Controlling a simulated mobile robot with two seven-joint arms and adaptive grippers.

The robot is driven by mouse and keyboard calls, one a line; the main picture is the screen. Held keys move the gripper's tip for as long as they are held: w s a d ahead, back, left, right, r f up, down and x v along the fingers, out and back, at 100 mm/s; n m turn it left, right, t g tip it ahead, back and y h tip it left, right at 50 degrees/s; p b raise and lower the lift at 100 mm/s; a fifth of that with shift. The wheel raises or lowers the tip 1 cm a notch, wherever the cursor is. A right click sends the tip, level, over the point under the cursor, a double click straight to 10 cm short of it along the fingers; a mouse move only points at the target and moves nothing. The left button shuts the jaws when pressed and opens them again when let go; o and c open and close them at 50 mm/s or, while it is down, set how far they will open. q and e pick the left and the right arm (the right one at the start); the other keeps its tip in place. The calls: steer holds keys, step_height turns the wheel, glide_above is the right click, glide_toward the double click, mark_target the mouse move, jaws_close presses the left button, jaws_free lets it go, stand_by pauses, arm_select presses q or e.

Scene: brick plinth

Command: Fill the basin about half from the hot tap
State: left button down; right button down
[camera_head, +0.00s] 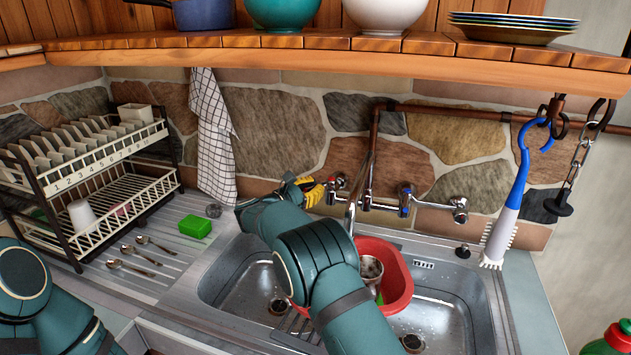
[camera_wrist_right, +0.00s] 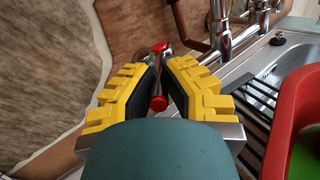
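The red basin (camera_head: 405,283) sits in the sink, partly hidden behind my right arm; a cup (camera_head: 371,272) and something green are in it. I cannot see any water in it. The hot tap (camera_head: 333,183), with red marks, is on the wall pipework. My right gripper (camera_head: 310,189) is at this tap. The basin's edge (camera_wrist_right: 296,125) shows at right. My left arm is at the lower left; its gripper is out of view.
The cold tap (camera_head: 405,200), marked blue, is right of the spout (camera_head: 352,212). A dish rack (camera_head: 85,180), green sponge (camera_head: 195,226) and several spoons (camera_head: 133,262) are at left. A blue brush (camera_head: 512,205) hangs at right. A wooden shelf (camera_head: 300,60) crosses above.

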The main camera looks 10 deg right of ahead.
steer(key=shift+w+a+r+m+g+h+p, duration=0.15)
steer(key=shift+w+m+g+h+p, duration=0.15)
steer(key=shift+g, duration=0.2)
steer(key=shift+w+d+r+m+g+h+p, duration=0.1)
steer(key=shift+m+g+h+p, duration=0.1)
steer(key=shift+m+g, duration=0.25)
steer(key=c, duration=1)
jaws_free()
steer(key=shift+s, duration=0.1)
steer(key=shift+f, duration=0.1)
steer(key=shift+a, duration=0.1)
steer(key=v, duration=1.2)
